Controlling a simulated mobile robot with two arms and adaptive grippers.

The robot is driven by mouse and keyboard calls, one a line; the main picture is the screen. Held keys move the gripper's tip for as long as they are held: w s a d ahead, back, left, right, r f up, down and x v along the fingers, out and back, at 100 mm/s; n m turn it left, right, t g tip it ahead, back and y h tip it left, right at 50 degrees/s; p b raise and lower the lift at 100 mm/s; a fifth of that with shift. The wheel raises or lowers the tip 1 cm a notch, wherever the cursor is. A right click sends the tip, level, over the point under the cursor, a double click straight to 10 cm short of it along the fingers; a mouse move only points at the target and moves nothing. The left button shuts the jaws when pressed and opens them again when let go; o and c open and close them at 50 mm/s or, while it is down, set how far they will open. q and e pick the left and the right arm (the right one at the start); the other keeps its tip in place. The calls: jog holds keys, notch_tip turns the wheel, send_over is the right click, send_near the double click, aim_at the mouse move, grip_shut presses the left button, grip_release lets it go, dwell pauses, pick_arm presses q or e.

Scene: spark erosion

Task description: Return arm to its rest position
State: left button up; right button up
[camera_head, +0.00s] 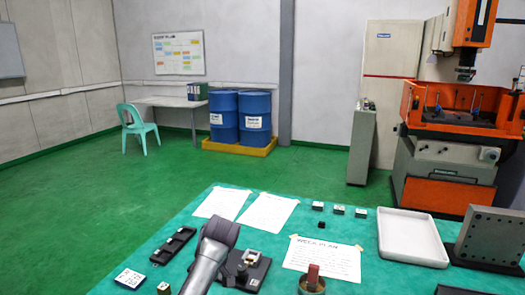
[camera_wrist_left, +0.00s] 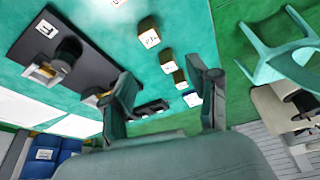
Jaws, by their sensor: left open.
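My left gripper (camera_wrist_left: 163,82) is open in the left wrist view, its two dark fingers apart with nothing between them. It is above the teal table (camera_wrist_left: 110,20), clear of the dark fixture plate (camera_wrist_left: 85,50) and the labelled small blocks (camera_wrist_left: 150,37). In the head view, a grey part of my arm (camera_head: 208,258) reaches over the front of the table (camera_head: 330,215), beside a dark fixture (camera_head: 250,272). The fingers cannot be made out there. My right gripper is not in view.
A black holder (camera_head: 173,246), paper sheets (camera_head: 268,212), a white tray (camera_head: 411,238), a grey angle plate (camera_head: 490,238) and a round cup (camera_head: 312,284) are on the table. Beyond it are blue drums (camera_head: 255,122), a turquoise chair (camera_head: 140,127) and an orange machine (camera_head: 445,150). Green floor is free at left.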

pick_arm(q)
jog(key=s+f+m, duration=0.1)
jog(key=s+f, duration=0.2)
jog(key=s+a+f+m+h, duration=0.1)
jog(key=s+f, duration=0.2)
jog(key=s+f+m, duration=0.1)
jog(key=s+f, duration=0.2)
jog(key=f, duration=0.1)
jog(key=shift+s+a+m+h, duration=0.2)
jog(key=shift+a+m+h, duration=0.1)
jog(key=shift+m, duration=0.1)
jog(key=s+a+f+m+h, duration=0.25)
jog(key=s+m, duration=0.35)
jog(key=s, duration=1.3)
jog(key=s+a+r+m+t, duration=0.1)
jog(key=s+r+m, duration=0.3)
jog(key=s, duration=0.6)
notch_tip(320, 180, down, 26)
jog(key=s+f+g, duration=0.1)
jog(key=s, duration=0.1)
jog(key=s+a+f+g, duration=0.1)
jog(key=s+a+f, duration=0.2)
jog(key=s+f, duration=1.2)
jog(key=shift+s+f, duration=0.3)
jog(key=shift+s, duration=0.25)
jog(key=shift+y, duration=0.25)
